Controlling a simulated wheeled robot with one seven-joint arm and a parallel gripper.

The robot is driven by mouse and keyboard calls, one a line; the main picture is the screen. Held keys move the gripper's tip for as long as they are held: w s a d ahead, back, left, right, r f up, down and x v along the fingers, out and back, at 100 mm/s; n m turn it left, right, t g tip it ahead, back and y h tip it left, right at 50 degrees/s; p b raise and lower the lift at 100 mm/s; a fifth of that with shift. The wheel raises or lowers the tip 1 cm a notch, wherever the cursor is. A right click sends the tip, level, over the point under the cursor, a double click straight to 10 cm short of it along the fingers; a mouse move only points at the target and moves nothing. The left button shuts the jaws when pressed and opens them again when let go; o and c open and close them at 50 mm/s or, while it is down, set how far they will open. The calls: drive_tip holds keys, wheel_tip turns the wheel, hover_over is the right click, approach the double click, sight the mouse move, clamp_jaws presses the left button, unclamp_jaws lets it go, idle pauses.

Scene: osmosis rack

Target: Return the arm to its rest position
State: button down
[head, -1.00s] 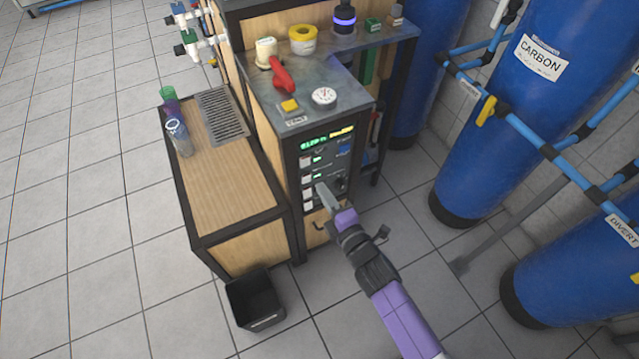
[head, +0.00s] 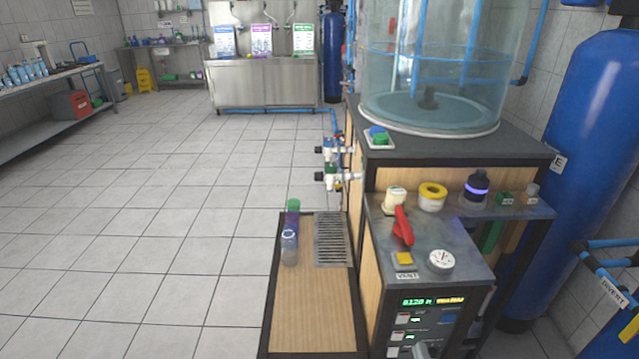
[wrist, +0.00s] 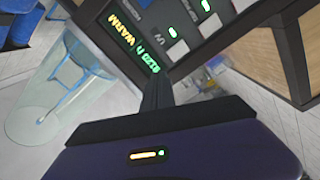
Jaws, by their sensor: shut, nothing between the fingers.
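My gripper (wrist: 157,92) is shut and empty in the wrist view, its fingers pointing at the control panel (wrist: 165,35) with its lit display and white switches. The fingertips overlap the panel's lower edge in that view; I cannot tell whether they touch it. The rest of my arm is out of the head view.
A wooden bench (head: 312,318) with a drain grate (head: 331,240) and two bottles stands left of the panel cabinet. A red-handled valve (head: 402,228) and a gauge (head: 440,261) sit on the cabinet top. Blue tanks (head: 600,130) stand at right. Open tiled floor (head: 150,230) lies left.

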drive_tip(key=s+r+m+g, duration=0.1)
drive_tip(key=s+r+m, duration=0.3)
drive_tip(key=s, duration=0.7)
drive_tip(key=s+a+r+m+g, duration=0.1)
drive_tip(key=s+r+m, duration=0.3)
drive_tip(key=s, duration=0.8)
drive_tip(key=s+r+m+g, duration=0.1)
drive_tip(key=s+r+m, duration=0.3)
drive_tip(key=s, duration=0.7)
drive_tip(key=shift+s+a+r+m, duration=0.3)
drive_tip(key=shift+s+a, duration=0.05)
drive_tip(key=shift+s, duration=0.05)
